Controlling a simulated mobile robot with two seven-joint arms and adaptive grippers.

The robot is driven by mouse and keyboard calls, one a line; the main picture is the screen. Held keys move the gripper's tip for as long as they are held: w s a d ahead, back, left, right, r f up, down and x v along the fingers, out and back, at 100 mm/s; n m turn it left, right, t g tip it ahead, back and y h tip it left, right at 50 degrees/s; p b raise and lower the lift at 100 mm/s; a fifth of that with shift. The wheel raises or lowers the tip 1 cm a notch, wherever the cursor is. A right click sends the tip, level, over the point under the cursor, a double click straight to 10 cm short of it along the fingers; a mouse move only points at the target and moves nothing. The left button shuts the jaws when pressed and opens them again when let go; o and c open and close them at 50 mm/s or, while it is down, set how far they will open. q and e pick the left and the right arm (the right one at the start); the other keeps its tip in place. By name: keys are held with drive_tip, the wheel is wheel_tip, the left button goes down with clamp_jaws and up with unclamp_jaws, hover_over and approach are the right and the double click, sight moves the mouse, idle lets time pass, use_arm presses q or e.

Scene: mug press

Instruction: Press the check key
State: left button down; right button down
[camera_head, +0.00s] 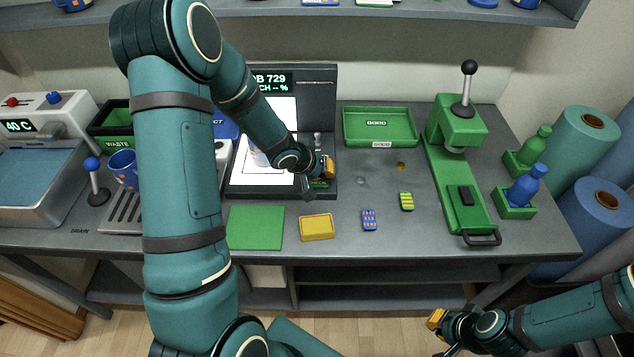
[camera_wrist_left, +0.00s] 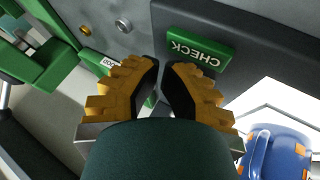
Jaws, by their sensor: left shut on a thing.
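The green check key (camera_wrist_left: 198,48), lettered CHECK, lies on the dark panel in the left wrist view, just ahead of my left fingertips. In the head view its area is mostly covered by my left gripper (camera_head: 323,168). In the left wrist view my left gripper (camera_wrist_left: 163,70) has its orange-backed dark fingers close together, with the tips beside the key; contact is not clear. What sits between the fingers cannot be made out. My right gripper (camera_head: 438,331) hangs in front of the table, low in the head view; its opening is unclear.
A dark screen (camera_head: 316,90) reads "729" and "-- %". A blue mug with orange patches (camera_wrist_left: 275,150) stands on the station beside the panel. A green GOOD tray (camera_head: 380,125) and a green press (camera_head: 458,160) stand to the right. Small coloured blocks lie in front.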

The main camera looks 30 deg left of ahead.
sight(322, 182)
use_arm(q)
drive_tip(key=shift+f, duration=0.2)
idle(0.5)
drive_tip(key=shift+f, duration=0.25)
drive_tip(key=shift+f+b, duration=0.5)
idle(0.6)
drive_tip(key=shift+r, duration=0.1)
drive_tip(key=shift+r+p, duration=0.85)
drive_tip(key=shift+p, duration=0.25)
wheel_tip(322, 182, up, 5)
drive_tip(key=p, duration=0.5)
idle(0.8)
